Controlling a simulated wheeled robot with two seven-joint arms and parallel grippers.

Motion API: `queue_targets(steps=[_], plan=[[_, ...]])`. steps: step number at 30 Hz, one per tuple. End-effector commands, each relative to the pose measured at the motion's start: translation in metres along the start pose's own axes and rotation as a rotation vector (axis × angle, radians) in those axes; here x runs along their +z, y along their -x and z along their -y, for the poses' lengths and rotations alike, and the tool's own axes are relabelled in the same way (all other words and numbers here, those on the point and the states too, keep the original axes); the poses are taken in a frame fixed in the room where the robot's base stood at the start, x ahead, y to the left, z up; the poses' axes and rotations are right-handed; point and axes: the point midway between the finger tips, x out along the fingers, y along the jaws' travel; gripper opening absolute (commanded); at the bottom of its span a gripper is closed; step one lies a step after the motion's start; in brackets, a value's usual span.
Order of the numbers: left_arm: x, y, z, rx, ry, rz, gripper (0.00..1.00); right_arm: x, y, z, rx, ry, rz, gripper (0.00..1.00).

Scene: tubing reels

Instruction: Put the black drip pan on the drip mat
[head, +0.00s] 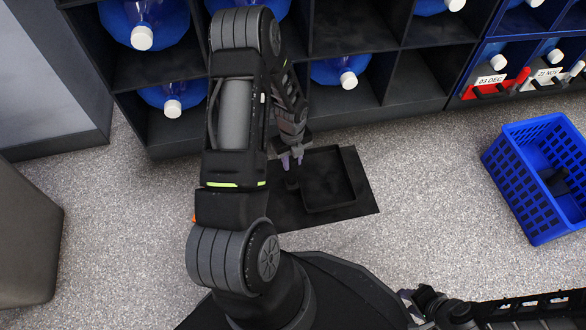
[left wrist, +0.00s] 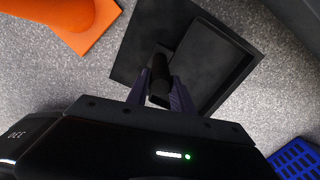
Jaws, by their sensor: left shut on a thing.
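The black drip pan (head: 328,180) is a shallow square tray with a raised rim. It also shows in the left wrist view (left wrist: 212,68). It lies within the outline of the flat black drip mat (head: 358,208), towards its right side; whether it touches the mat or hovers just above it I cannot tell. My left gripper (head: 291,160) is shut on the pan's dark grip at its left side, seen between the purple fingers in the left wrist view (left wrist: 160,88). My right gripper (head: 408,296) is at the bottom edge, partly visible, away from the pan.
A black shelf rack (head: 355,112) with blue water bottles (head: 340,72) stands just behind the mat. A blue crate (head: 540,180) sits on the floor at right. An orange cone (left wrist: 85,25) shows in the left wrist view. Speckled floor between mat and crate is clear.

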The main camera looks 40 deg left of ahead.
Motion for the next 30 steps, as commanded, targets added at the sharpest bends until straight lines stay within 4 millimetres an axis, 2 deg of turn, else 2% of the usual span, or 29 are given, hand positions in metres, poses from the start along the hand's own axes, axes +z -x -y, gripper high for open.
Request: queue_targets(steps=[6,15,27,28,30], plan=[[0.0,-0.001,0.001,-0.001,0.0,0.001,0.0,0.0,0.0,0.0,0.0,0.0,0.0,0.36],[0.0,-0.037,0.001,-0.001,-0.001,0.001,0.0,-0.002,-0.015,-0.006,-0.003,-0.002,-0.003,0.36],[0.0,-0.04,0.001,-0.001,0.0,0.001,0.0,-0.002,-0.017,-0.006,-0.004,-0.002,-0.002,0.36],[0.0,-0.039,0.0,0.0,0.0,0.0,0.3,-0.002,-0.016,-0.006,-0.004,-0.002,-0.002,0.36],[0.0,-0.039,0.0,0.0,0.0,0.0,0.36,-0.002,-0.015,-0.006,-0.004,-0.002,-0.002,0.36]])
